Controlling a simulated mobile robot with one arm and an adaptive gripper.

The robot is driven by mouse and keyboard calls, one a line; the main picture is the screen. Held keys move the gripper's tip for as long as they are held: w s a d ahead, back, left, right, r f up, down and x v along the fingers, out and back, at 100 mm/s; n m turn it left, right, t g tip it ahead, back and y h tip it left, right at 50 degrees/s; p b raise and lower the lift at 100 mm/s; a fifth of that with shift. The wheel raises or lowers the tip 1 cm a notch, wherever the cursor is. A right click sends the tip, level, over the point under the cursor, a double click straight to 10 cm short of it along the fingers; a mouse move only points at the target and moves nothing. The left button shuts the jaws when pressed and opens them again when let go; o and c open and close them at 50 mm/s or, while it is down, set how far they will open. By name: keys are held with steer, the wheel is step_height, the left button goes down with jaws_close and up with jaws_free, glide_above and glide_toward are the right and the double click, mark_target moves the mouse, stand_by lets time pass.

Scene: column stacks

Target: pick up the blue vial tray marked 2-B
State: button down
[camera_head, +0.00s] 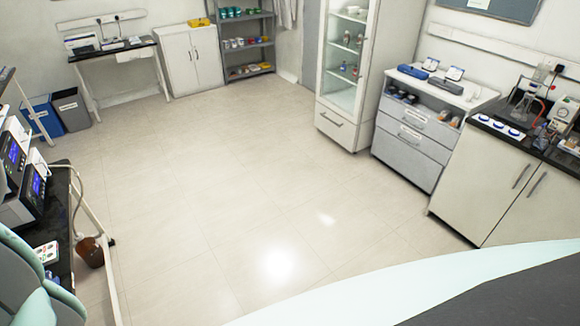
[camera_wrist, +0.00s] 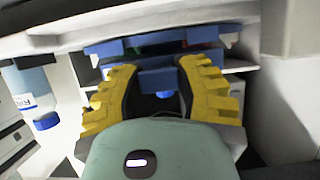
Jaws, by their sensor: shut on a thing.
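In the wrist view, my gripper (camera_wrist: 158,66) has its two yellow fingers closed on a blue tray (camera_wrist: 152,79). The tray lies between the fingertips and spans the gap. Its blue upper edge runs across beyond the fingers, with small green and red bits at it. I cannot read a 2-B mark on it. The fingers hide the tray's sides. The head view does not show my gripper.
In the wrist view, a bottle with a blue cap (camera_wrist: 46,121) is close on the left, and pale walls stand close around. The head view shows open floor (camera_head: 220,190), a drawer cabinet (camera_head: 415,135) and a dark bench (camera_head: 65,235) on the left.

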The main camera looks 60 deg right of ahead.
steer(key=shift+w+r+b, duration=0.15)
steer(key=shift+r+b, duration=0.15)
steer(key=shift+r, duration=0.55)
steer(key=shift+d+r, duration=0.2)
steer(key=s+d+r+b, duration=0.1)
steer(key=s+d+b, duration=0.2)
steer(key=s+d, duration=0.6)
steer(key=d, duration=0.3)
steer(key=shift+s+d+r, duration=0.25)
steer(key=shift+s+r, duration=0.1)
